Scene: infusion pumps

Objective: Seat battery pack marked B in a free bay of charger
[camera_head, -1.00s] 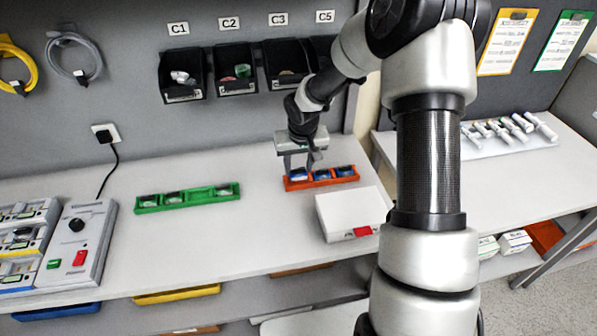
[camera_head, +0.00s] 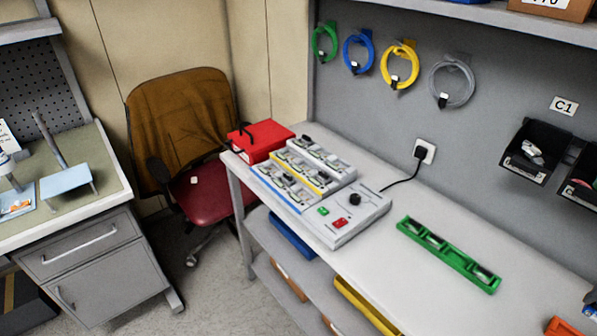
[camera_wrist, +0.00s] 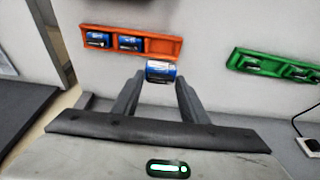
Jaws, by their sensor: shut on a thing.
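My gripper (camera_wrist: 160,78) shows only in the wrist view. It is shut on a blue and silver battery pack (camera_wrist: 161,69), held at the fingertips above the table. I cannot read a letter on the pack. The charger (camera_head: 362,212), a grey unit with a black knob and a red and a green button, stands on the table in the head view. Its stepped rows of bays (camera_head: 312,165) have blue and yellow edge strips and hold several packs. I cannot tell clearly which bays are free. The charger is outside the wrist view.
An orange tray (camera_wrist: 158,46) holds two blue packs, with its right end empty. A green tray (camera_head: 462,262) with dark packs lies right of the charger. A black cable (camera_head: 405,182) runs to a wall socket behind. A red box (camera_head: 258,140) stands beyond the charger.

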